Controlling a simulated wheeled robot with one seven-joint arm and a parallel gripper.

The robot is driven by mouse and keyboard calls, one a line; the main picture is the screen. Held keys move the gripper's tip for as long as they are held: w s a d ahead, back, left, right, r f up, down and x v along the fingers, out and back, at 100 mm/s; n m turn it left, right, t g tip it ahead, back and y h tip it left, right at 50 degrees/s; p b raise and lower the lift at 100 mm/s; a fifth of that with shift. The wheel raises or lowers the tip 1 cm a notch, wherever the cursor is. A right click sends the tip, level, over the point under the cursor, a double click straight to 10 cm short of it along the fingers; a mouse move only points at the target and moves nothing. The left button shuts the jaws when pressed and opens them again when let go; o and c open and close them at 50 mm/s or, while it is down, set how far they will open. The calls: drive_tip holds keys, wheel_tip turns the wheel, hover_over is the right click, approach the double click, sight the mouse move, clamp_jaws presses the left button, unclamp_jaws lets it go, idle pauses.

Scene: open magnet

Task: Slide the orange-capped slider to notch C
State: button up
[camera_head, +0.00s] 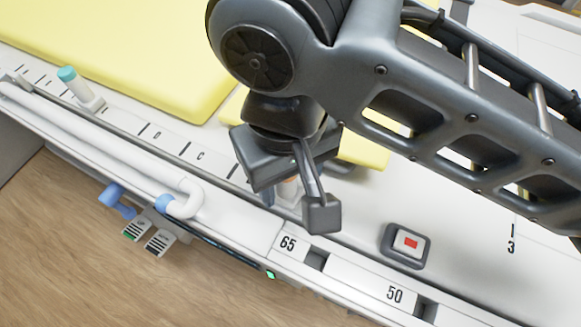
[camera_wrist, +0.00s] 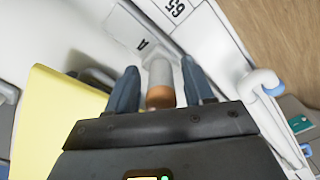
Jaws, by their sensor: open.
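The orange-capped slider (camera_wrist: 160,97) stands between the two fingers of my open gripper (camera_wrist: 160,80) in the wrist view, with a narrow gap on each side. Its white body shows beyond the orange cap. In the head view the slider (camera_head: 288,187) is mostly hidden behind my gripper (camera_head: 290,192). The letter A (camera_wrist: 142,44) is printed close to the slider in the wrist view. The notch C mark (camera_head: 199,155) is on the white scale strip, left of my gripper in the head view.
A teal-capped slider (camera_head: 80,88) stands farther left on the same strip. A white rail (camera_head: 110,140) runs along the front edge. A yellow pad (camera_head: 130,50) lies behind the strip. A red button box (camera_head: 405,244) sits right of my gripper.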

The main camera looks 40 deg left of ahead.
drive_tip(key=shift+f, duration=0.1)
drive_tip(key=shift+c, duration=0.5)
clamp_jaws()
